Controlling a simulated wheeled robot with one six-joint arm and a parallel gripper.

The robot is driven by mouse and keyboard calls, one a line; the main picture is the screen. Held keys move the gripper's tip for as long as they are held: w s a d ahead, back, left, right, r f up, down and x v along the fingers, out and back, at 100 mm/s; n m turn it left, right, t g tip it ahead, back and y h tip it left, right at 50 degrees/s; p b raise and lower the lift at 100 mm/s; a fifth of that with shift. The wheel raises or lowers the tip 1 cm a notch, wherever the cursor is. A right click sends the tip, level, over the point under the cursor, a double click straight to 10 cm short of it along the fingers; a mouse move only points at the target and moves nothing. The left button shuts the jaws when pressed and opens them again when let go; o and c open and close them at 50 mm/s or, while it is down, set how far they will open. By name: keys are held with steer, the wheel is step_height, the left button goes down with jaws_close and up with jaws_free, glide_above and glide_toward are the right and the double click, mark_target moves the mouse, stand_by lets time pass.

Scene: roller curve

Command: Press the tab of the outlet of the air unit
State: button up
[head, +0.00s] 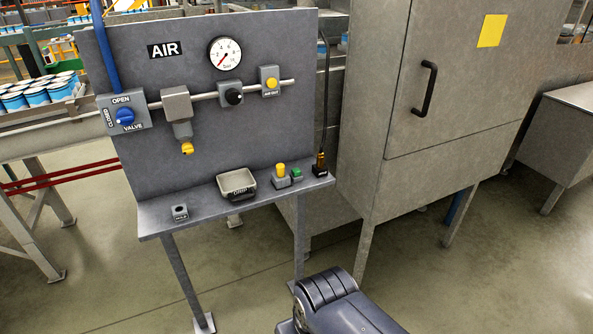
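The air unit is a grey upright panel (130,65) with an AIR sign (164,50). The outlet (270,92) is a small grey block at the right end of its pipe, with a label that seems to read AIR OUT. A round yellow tab (271,83) shows on the outlet's front, with nothing touching it. A part of my arm shows at the bottom centre, well below and right of the panel. My gripper is not in view.
The panel carries a blue valve knob (125,117), a pressure gauge (224,53), and a black regulator knob (234,97). Its shelf (211,203) bears a shallow tray (236,181) and yellow and green buttons. A tall grey cabinet (390,110) stands at the right. Open floor lies in front.

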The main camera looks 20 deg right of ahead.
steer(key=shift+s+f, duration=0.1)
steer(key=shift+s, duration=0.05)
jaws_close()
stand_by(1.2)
